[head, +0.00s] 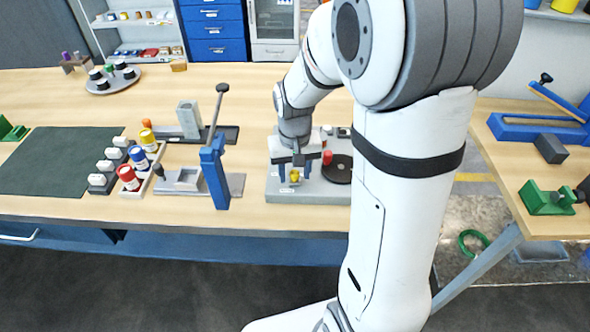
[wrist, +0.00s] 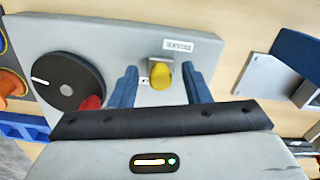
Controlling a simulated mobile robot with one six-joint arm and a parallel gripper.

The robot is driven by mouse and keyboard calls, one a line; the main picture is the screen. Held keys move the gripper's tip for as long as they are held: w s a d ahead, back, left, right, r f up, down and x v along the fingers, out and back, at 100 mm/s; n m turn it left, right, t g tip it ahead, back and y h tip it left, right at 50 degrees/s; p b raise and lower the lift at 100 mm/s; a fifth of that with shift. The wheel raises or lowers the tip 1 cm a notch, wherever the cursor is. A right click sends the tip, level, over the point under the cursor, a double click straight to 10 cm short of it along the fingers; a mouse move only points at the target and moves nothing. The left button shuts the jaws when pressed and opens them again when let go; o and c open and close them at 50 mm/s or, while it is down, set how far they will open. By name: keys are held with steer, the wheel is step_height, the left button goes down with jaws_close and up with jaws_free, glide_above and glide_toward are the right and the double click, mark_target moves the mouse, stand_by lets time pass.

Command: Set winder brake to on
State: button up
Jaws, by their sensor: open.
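The winder is a grey base plate (wrist: 110,37) on the table. On it is a yellow brake lever (wrist: 161,73) beside a small white label (wrist: 178,47) whose text looks like BRAKE, partly blurred. A small white mark lies at the lever's left side. My gripper (wrist: 163,80) is open, its two blue fingers one on each side of the lever, with gaps between. In the head view my gripper (head: 296,168) points down over the yellow lever (head: 294,176). Which setting the lever is at, I cannot tell.
A black disc (wrist: 62,82) with a red knob (wrist: 91,103) sits on the same plate, close to one finger. In the head view a blue upright with a long lever (head: 215,170) stands to the left. Paint-like jars (head: 148,139) stand further left.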

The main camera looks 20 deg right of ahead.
steer(key=shift+c, duration=0.3)
jaws_close()
stand_by(0.3)
